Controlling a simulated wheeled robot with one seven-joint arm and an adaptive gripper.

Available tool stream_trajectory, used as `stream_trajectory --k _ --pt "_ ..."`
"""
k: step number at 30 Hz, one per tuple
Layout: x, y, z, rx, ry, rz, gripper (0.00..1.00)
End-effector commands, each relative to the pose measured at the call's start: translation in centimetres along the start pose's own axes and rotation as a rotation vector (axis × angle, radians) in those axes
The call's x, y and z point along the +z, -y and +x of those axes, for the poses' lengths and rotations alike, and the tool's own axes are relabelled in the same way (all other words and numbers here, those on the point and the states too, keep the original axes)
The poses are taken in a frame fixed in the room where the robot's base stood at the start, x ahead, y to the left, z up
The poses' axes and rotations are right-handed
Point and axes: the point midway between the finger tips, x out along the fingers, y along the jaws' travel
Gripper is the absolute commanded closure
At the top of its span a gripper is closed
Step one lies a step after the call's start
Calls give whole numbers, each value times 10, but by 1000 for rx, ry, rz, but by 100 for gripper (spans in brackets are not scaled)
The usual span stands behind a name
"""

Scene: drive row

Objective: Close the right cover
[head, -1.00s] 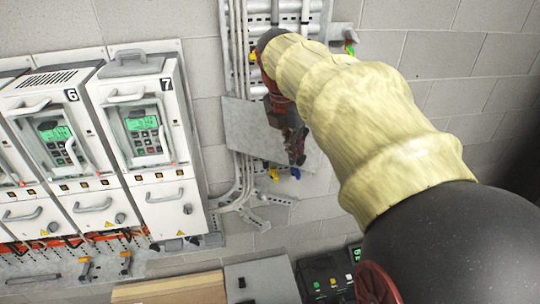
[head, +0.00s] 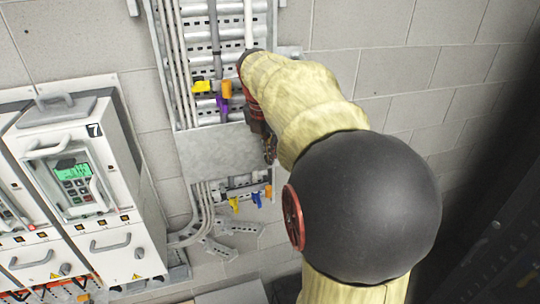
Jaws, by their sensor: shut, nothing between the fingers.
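A flat grey metal plate (head: 215,152), which looks like the cover, lies across the lower part of the open cable channel (head: 215,60) on the wall. Its right end is hidden behind my arm. My gripper (head: 269,152), red and dark, is at the plate's right edge, shut and with nothing visible in it. My sleeved forearm hides part of the gripper, and I cannot tell whether it touches the plate.
The white drive unit 7 (head: 85,185) stands to the left, with handles sticking out. Yellow, orange and purple clips (head: 221,100) sit in the channel above the plate. Grey cables (head: 205,210) run out below it. Bare block wall (head: 440,75) is to the right.

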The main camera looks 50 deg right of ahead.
Motion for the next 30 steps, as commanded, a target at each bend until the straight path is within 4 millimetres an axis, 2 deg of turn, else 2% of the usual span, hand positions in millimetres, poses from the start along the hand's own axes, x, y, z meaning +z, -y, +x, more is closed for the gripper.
stream_trajectory --k 17,23,30 --pt "2 -1 -2 1 1 0 100" --pt "2 -2 -26 3 3 -1 100" --pt "3 -2 -75 3 3 0 100"
